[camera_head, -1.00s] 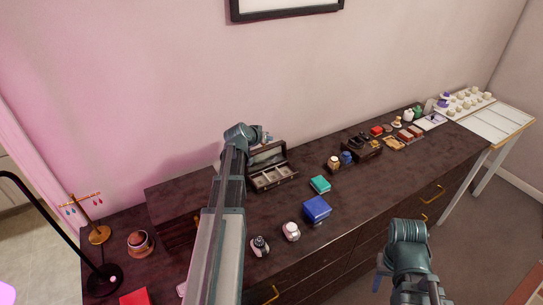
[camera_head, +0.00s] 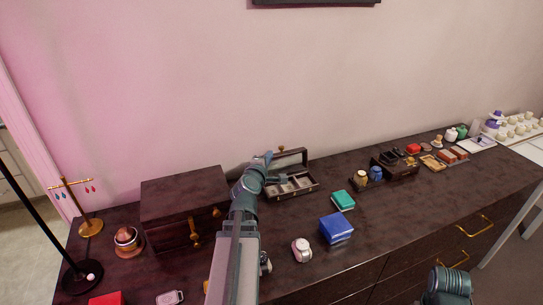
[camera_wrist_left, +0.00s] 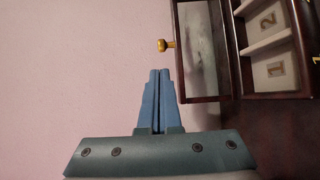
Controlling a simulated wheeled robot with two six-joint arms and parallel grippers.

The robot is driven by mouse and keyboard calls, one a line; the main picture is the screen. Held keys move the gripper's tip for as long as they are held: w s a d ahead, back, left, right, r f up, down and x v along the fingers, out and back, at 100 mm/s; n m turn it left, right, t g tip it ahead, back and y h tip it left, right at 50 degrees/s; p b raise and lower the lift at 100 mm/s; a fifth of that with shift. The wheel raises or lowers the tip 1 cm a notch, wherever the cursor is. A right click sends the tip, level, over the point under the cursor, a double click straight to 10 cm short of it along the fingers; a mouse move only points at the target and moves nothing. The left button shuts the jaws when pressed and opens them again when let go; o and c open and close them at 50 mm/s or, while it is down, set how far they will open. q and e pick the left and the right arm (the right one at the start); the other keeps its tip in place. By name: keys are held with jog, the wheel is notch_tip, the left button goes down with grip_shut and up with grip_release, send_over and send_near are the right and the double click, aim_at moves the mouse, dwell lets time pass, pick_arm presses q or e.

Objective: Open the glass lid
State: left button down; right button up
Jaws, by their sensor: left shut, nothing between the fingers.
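A dark wooden box (camera_head: 296,193) with numbered compartments stands on the dresser, its lid raised at the back. The glass lid (camera_head: 291,159) has a dark frame and a small gold knob (camera_head: 281,149) on its top edge. In the left wrist view the lid's pane (camera_wrist_left: 207,50) and knob (camera_wrist_left: 165,45) show beside the open compartments (camera_wrist_left: 270,65). My left gripper (camera_head: 267,157) is shut and empty, just left of the raised lid; in the wrist view its fingers (camera_wrist_left: 158,75) are apart from the knob. Of my right arm only a link shows; its fingers are out of view.
A larger dark chest (camera_head: 185,200) stands left of my left arm. A teal box (camera_head: 343,200), a blue box (camera_head: 336,228) and a white-pink item (camera_head: 301,249) lie to the right. A dark organiser (camera_head: 397,167) stands farther right. The wall is close behind.

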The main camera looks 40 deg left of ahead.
aim_at(277, 156)
pick_arm(q)
jog(key=b+x, duration=0.1)
jog(key=x, duration=0.7)
jog(key=shift+f, duration=0.1)
jog(key=shift+s+d+r, duration=0.2)
jog(key=shift+s+d, duration=0.05)
jog(key=shift+d, duration=0.25)
jog(key=shift+s+d+r, duration=0.2)
jog(key=shift+s+d, duration=0.05)
jog(key=shift+d, duration=0.2)
